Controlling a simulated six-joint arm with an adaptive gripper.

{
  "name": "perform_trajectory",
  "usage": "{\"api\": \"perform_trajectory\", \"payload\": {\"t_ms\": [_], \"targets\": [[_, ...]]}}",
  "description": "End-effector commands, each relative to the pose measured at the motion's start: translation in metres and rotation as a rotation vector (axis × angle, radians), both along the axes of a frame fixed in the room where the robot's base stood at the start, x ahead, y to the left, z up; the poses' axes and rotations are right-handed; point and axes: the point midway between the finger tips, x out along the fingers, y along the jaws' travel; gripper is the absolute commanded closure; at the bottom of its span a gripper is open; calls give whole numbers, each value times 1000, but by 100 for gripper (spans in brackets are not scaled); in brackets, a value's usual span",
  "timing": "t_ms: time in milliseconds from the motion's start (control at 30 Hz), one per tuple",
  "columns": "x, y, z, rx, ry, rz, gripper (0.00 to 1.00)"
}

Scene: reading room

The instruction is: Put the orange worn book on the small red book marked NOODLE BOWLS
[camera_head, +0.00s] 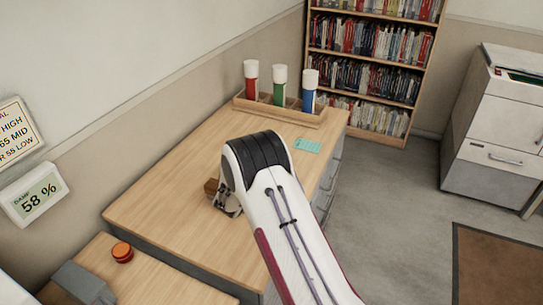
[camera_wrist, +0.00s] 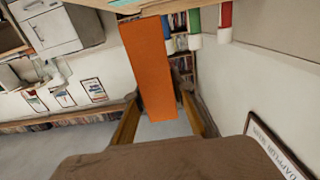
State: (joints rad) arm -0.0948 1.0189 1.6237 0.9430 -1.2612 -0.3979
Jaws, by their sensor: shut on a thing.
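The orange worn book (camera_wrist: 148,65) shows as a long orange slab in the wrist view, between the two fingers of my gripper (camera_wrist: 163,112). My gripper is shut on it. In the head view my gripper (camera_head: 226,203) is over the wooden desktop, mostly hidden behind my arm. A small brown patch (camera_head: 211,187) shows just left of it; I cannot tell if this is part of the book. The small red book marked NOODLE BOWLS cannot be made out in either view.
A wooden tray (camera_head: 275,113) with red, green and blue white-topped cylinders stands at the desk's back. A teal card (camera_head: 308,145) lies right of my arm. A round orange object (camera_head: 122,252) and a grey box (camera_head: 83,284) are at the front left. The desktop's left part is clear.

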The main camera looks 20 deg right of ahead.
Motion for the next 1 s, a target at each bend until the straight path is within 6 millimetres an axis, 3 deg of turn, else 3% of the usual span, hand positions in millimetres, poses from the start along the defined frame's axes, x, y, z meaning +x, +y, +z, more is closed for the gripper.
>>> {"api": "perform_trajectory", "payload": {"t_ms": [433, 967, 1000], "targets": [[0, 0, -34, -1, 1, 0, 100], [0, 0, -39, -1, -1, 0, 100], [0, 0, -40, 0, 0, 0, 68]]}}
